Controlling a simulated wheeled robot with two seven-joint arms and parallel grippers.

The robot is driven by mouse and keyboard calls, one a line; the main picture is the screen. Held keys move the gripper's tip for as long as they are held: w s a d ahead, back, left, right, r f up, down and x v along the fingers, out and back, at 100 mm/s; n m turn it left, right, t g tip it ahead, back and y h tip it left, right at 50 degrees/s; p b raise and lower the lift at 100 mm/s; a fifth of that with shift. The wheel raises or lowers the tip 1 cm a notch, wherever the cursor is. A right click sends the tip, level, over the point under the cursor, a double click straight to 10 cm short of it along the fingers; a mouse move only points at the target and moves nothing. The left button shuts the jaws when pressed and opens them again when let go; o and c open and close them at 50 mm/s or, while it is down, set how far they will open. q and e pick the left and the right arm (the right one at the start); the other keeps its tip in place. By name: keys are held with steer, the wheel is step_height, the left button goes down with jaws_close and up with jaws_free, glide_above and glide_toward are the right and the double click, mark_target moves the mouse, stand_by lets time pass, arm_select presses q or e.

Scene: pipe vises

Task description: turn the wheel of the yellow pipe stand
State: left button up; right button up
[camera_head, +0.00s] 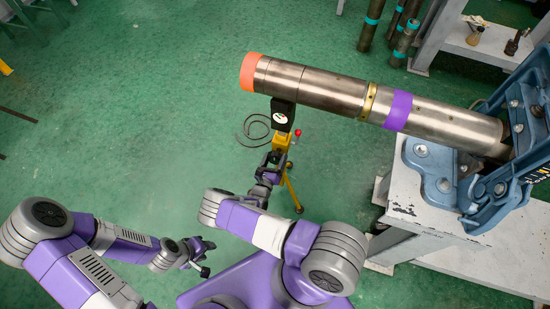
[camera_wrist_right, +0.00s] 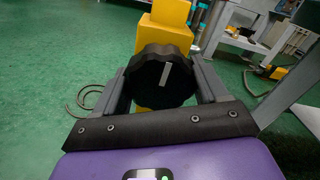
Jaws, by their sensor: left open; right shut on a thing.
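The yellow pipe stand (camera_head: 281,141) stands on the floor under the free end of a long steel pipe (camera_head: 320,88). Its black wheel (camera_wrist_right: 163,77) has a scalloped rim and a pale mark, nearly upright, on its face. My right gripper (camera_wrist_right: 163,82) is shut on the wheel, with one finger on each side of it in the right wrist view. In the head view my right gripper (camera_head: 270,165) is at the stand, and the wheel is hard to make out there. My left gripper (camera_head: 203,261) is open and empty, low at the left, away from the stand.
A blue vise (camera_head: 510,130) on a white bench (camera_head: 410,185) grips the pipe's right end. The pipe has an orange end and a purple band. A dark coil (camera_head: 257,127) lies on the green floor by the stand. The floor at left is mostly clear.

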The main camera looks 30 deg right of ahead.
steer(key=shift+s+f+m+p, duration=0.1)
steer(key=shift+m+p, duration=0.2)
steer(key=shift+m, duration=1.1)
steer(key=o, duration=1)
steer(key=shift+o, duration=0.2)
steer(key=shift+a, duration=0.1)
steer(key=p+v, duration=0.1)
steer(key=v, duration=0.6)
steer(key=shift+s+a, duration=0.15)
steer(key=shift+s, duration=0.05)
